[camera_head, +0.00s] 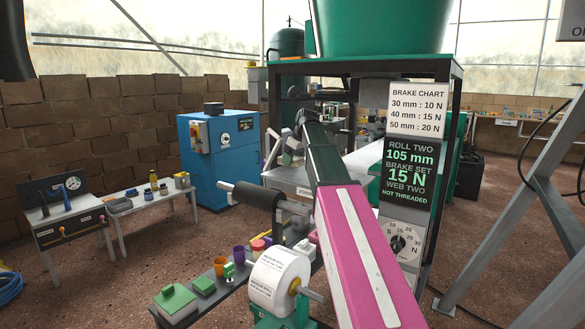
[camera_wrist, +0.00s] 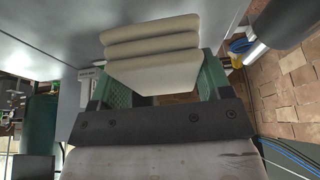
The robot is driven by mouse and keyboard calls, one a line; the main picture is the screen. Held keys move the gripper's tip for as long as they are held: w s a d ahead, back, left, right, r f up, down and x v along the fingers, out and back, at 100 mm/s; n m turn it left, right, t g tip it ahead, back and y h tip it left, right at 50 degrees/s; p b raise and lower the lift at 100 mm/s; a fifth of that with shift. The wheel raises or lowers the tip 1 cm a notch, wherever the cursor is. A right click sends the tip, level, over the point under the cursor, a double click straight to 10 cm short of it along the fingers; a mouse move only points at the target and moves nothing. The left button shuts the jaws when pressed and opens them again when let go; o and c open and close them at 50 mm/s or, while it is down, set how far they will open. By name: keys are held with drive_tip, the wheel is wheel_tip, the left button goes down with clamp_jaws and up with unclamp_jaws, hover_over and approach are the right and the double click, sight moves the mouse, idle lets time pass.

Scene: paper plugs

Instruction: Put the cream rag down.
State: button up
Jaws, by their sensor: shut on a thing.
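The cream rag (camera_wrist: 152,47) is a folded pad in several layers. In the wrist view it sits between the green fingers of my gripper (camera_wrist: 158,78), which is shut on it. A smooth grey surface (camera_wrist: 60,50) lies close beyond the rag; I cannot tell whether the rag touches it. In the camera_head view my pink and dark green arm reaches away over the machine's bench, and its far end is small and cluttered, so the rag is hard to make out there.
A white paper roll (camera_head: 279,281) and a dark roller (camera_head: 255,194) stand left of my arm. A low bench holds green blocks (camera_head: 176,299) and small cups (camera_head: 220,266). A blue cabinet (camera_head: 215,160) stands behind. The machine's post with signs (camera_head: 408,160) is close on the right.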

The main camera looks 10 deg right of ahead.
sight(292, 174)
drive_tip(key=shift+f, duration=1.75)
drive_tip(key=shift+f, duration=0.2)
drive_tip(key=o, duration=0.9)
drive_tip(key=shift+f, duration=0.1)
drive_tip(key=shift+s+a, duration=0.1)
drive_tip(key=shift+s, duration=0.05)
drive_tip(key=shift+a+r, duration=0.1)
drive_tip(key=shift+r, duration=0.15)
drive_tip(key=v, duration=1.2)
